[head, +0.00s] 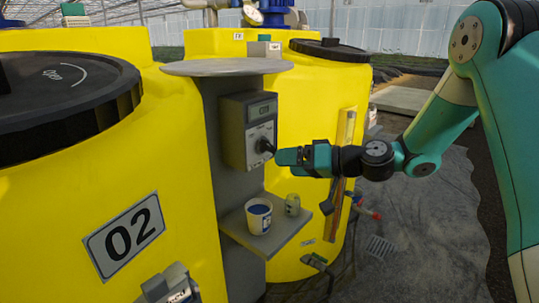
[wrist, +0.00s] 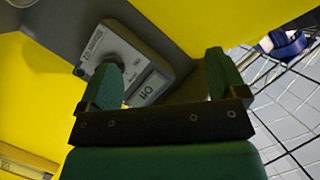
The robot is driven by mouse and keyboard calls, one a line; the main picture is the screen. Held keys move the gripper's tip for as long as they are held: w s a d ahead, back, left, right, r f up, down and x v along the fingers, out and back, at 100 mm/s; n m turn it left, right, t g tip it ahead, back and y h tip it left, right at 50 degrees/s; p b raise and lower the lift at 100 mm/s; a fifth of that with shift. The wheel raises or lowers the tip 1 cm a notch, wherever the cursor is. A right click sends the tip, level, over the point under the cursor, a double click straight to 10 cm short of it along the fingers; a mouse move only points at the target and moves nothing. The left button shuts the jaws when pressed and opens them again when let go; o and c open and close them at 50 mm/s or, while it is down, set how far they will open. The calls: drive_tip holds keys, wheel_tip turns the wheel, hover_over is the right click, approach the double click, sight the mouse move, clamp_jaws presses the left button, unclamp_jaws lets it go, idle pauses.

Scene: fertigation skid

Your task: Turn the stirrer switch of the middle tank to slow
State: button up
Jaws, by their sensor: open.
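A grey switch box (head: 248,130) with a small display is fixed to a grey upright panel between two yellow tanks. Its black knob (head: 265,146) sticks out of the lower front; its setting cannot be read. The nearer tank (head: 190,200) carries a plate marked 02. My gripper (head: 280,156) is close in front of the knob, and contact cannot be told. In the wrist view my gripper (wrist: 160,58) is open, its green fingers wide apart with nothing held. There the box (wrist: 128,52) shows partly behind the left finger, which hides much of the knob area.
A round grey plate (head: 228,67) juts out above the box. Another yellow tank (head: 315,120) stands behind. Open floor lies at right.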

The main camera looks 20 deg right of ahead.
sight(271, 148)
drive_tip(key=w+d+f+m+t+h, duration=0.1)
drive_tip(key=w+d+f+m+t, duration=0.35)
drive_tip(key=d, duration=0.45)
drive_tip(key=shift+t+h, duration=0.4)
drive_tip(key=shift+t, duration=0.15)
drive_tip(key=p+x, duration=0.3)
drive_tip(key=x, duration=0.2)
drive_tip(key=p+x, duration=0.3)
drive_tip(key=x, duration=0.3)
drive_tip(key=p+x, duration=0.4)
drive_tip(key=x, duration=0.2)
drive_tip(key=shift+w+d, duration=0.3)
drive_tip(key=shift+w, duration=0.15)
drive_tip(key=shift+c, duration=0.4)
drive_tip(key=c, duration=0.8)
drive_tip(key=shift+c, duration=0.2)
